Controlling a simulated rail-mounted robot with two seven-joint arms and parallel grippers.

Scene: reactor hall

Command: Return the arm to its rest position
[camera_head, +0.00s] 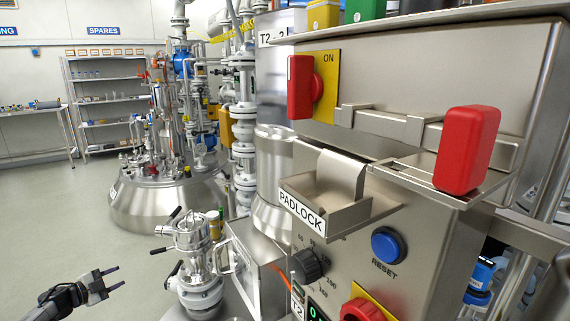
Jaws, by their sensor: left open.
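My left gripper (110,282) is at the lower left of the head view, with its forearm coming in from the bottom left edge. Its two dark fingers point right and are apart, with nothing between them. It is over the grey floor, left of the steel valve assembly and touching nothing. My right gripper is not in view.
A steel control panel fills the right, with a PADLOCK tray (308,222), a red block (467,150), a red switch (302,88) and a blue RESET button (388,245). A valve assembly (195,262) stands near the gripper. Open floor (60,215) lies left.

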